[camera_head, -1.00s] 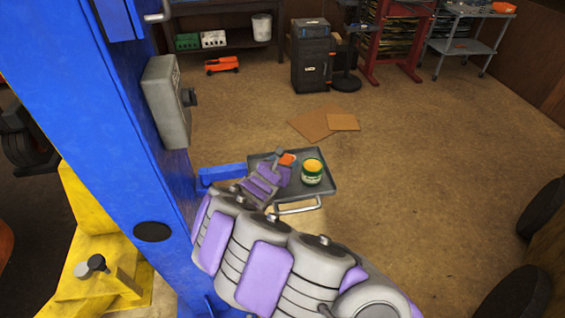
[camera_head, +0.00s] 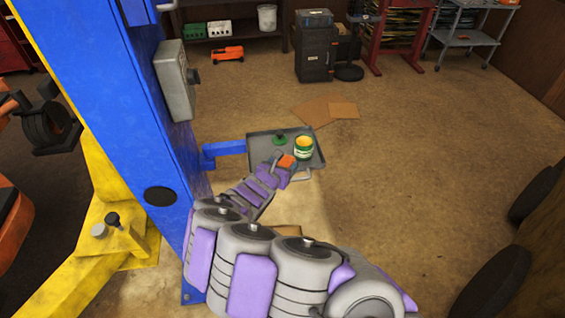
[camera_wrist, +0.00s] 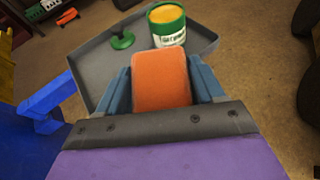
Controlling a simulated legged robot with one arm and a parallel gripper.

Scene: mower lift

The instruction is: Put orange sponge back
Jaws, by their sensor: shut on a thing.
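The orange sponge (camera_wrist: 161,80) is held between the two blue-grey fingers of my gripper (camera_wrist: 160,88) in the wrist view. In the head view the sponge (camera_head: 287,161) shows at the end of my gripper (camera_head: 285,166), by the near edge of the grey tray (camera_head: 262,137). The tray also shows in the wrist view (camera_wrist: 95,68). On it stand a green and white tub (camera_head: 304,148) with a yellow top and a small green object with a round base (camera_wrist: 122,40). The gap between sponge and tray cannot be judged exactly.
A blue bracket (camera_head: 223,149) joins the tray to the blue lift post (camera_head: 110,100) at the left. Yellow lift arms (camera_head: 110,215) lie near the post's base. Cardboard pieces (camera_head: 325,110) lie on the floor behind the tray. Open floor extends to the right.

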